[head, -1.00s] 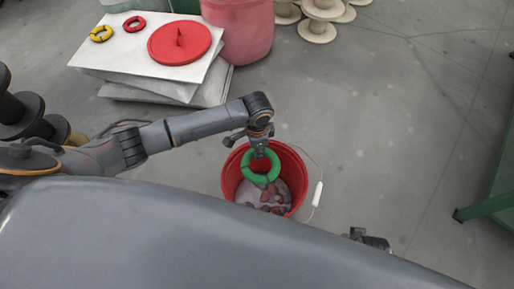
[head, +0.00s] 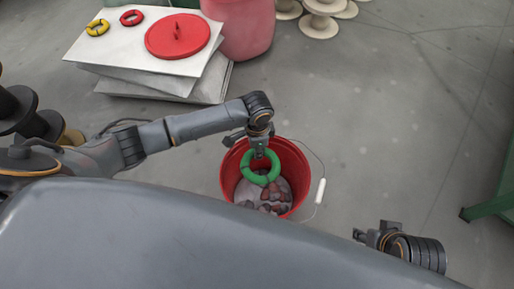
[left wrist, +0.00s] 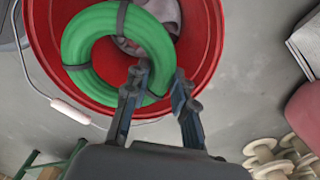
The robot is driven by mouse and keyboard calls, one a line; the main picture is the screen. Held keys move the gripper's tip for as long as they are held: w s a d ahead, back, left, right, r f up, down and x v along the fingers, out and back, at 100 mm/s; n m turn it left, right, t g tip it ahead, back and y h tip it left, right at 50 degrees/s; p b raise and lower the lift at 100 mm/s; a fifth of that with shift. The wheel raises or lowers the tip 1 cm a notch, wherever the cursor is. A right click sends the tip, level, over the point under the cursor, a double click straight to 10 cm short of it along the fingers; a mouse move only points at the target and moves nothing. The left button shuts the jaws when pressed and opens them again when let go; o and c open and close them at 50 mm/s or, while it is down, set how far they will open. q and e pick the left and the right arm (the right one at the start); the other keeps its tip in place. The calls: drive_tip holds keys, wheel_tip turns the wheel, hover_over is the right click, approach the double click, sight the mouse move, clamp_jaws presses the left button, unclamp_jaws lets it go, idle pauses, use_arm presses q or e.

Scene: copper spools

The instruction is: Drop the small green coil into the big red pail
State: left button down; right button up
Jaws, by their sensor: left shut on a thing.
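The small green coil (head: 260,180) is a thick ring with dark bands, hanging over the mouth of the big red pail (head: 301,169). My left gripper (head: 259,163) is shut on the coil's upper edge. In the left wrist view my left gripper (left wrist: 158,88) has its fingers on either side of the coil (left wrist: 88,42), with the red pail (left wrist: 206,48) around it. My right gripper (head: 362,236) shows small at the lower right, away from the pail; its jaws are unclear.
The pail holds greyish and reddish lumps (head: 272,198); its handle with a white grip (head: 320,191) hangs to the right. Stacked white slabs (head: 138,45) carry a red lid (head: 178,36), a yellow ring (head: 97,28) and a small red ring (head: 131,18).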

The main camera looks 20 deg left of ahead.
drive_tip(key=shift+s+r, duration=0.15)
drive_tip(key=shift+r, duration=0.15)
use_arm(q)
drive_tip(key=c, duration=1)
unclamp_jaws()
wheel_tip(320, 180, up, 12)
